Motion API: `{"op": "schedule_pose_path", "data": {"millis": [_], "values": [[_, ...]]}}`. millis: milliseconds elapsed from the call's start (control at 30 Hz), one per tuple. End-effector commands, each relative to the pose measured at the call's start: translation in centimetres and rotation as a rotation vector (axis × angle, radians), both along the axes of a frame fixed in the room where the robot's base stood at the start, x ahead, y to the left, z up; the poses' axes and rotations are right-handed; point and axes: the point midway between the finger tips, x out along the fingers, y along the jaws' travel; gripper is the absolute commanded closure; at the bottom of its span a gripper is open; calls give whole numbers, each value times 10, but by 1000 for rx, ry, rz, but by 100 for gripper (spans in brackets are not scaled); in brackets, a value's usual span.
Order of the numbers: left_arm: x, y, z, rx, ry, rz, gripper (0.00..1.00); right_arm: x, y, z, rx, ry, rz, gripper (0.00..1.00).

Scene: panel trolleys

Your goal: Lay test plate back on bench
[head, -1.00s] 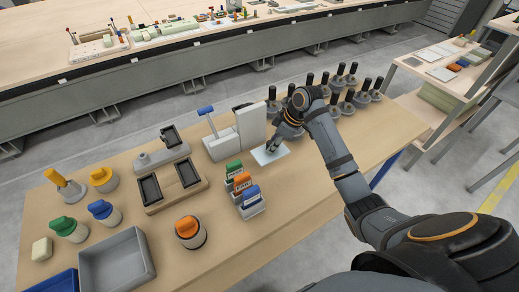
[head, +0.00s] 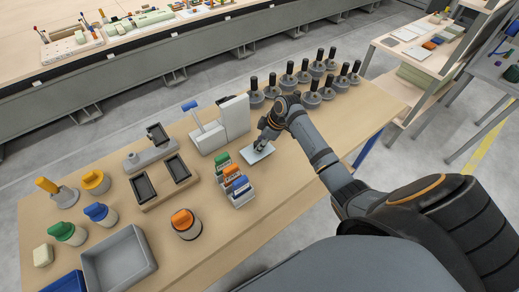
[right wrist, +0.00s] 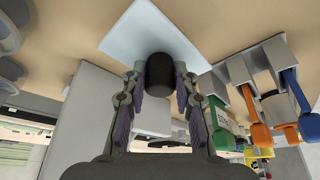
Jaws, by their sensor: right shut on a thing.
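The test plate (head: 257,153) is a thin pale square with a black upright handle. It is at bench level, right of the grey card holder; I cannot tell if it touches the bench (head: 222,241). My right gripper (head: 265,139) reaches down over it. In the right wrist view the fingers (right wrist: 160,85) are shut on the black handle (right wrist: 160,72), and the pale plate (right wrist: 143,35) shows flat beyond it. The plate's middle is hidden by the gripper. My left gripper is not in view.
Several black-handled weights (head: 311,98) fill the back right. Bare bench lies in front and to the right.

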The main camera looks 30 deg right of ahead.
Motion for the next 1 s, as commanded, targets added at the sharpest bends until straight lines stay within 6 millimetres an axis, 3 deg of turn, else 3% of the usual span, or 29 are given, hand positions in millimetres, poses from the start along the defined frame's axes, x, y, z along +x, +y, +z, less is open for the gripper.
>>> {"op": "schedule_pose_path", "data": {"millis": [267,633,667,700,800,1000], "values": [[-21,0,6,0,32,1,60,0,1,-34,1,1,-1,100],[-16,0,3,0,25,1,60,0,0,-41,0,0,0,100],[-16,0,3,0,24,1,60,0,0,-40,-1,1,0,69],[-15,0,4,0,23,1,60,0,0,-40,-1,1,0,64],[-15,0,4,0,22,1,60,0,0,-40,0,1,0,50],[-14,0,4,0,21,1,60,0,0,-40,0,1,0,49]]}}
